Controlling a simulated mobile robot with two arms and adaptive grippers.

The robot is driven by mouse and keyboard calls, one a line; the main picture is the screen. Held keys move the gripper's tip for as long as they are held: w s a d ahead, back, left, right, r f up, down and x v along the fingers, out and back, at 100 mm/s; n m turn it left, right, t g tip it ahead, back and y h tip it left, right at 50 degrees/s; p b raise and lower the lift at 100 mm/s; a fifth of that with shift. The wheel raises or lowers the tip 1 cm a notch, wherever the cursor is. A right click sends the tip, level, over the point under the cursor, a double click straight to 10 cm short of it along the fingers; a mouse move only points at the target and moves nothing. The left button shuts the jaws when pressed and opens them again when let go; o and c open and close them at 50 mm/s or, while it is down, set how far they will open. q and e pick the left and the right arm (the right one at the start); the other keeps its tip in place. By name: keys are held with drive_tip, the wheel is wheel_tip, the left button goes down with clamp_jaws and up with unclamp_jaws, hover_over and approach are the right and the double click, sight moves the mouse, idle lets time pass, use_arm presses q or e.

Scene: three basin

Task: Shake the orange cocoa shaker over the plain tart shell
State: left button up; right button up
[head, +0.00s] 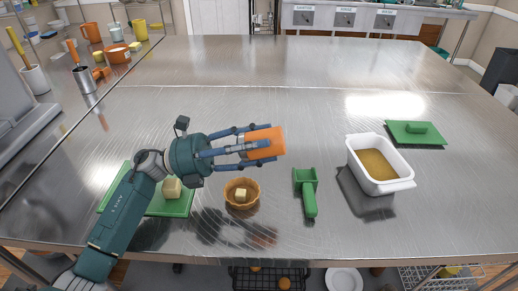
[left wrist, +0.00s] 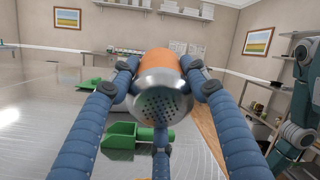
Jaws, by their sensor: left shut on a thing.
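My left gripper (head: 262,144) is shut on the orange cocoa shaker (head: 265,143), which lies sideways between the fingers. In the left wrist view the shaker (left wrist: 160,67) shows its silver cap with many small holes facing the camera. In the head view the tart shell (head: 233,203), a small round brown one, stands on the steel table with a pale cube inside it. The shaker is held above the table and shows farther back and a little right of the shell. My right gripper is not in view.
A green scoop (head: 309,199) lies right of the shell. A white tub (head: 409,184) of brown powder and its green lid (head: 415,134) are farther right. A green board (head: 178,208) with a pale block (head: 172,189) lies left, under my arm. The back of the table is clear.

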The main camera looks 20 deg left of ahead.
sight(258, 133)
use_arm(q)
drive_tip(key=shift+r, duration=0.15)
wheel_tip(258, 133, up, 3)
drive_tip(key=h+p, duration=0.1)
drive_tip(key=p, duration=0.2)
drive_tip(key=shift+p, duration=0.35)
drive_tip(key=shift+a+r+t+h+p, duration=0.1)
drive_tip(key=shift+r+t+h+p, duration=0.2)
drive_tip(key=shift+r+h+p, duration=0.1)
drive_tip(key=shift+s+f, duration=0.1)
drive_tip(key=shift+f, duration=0.1)
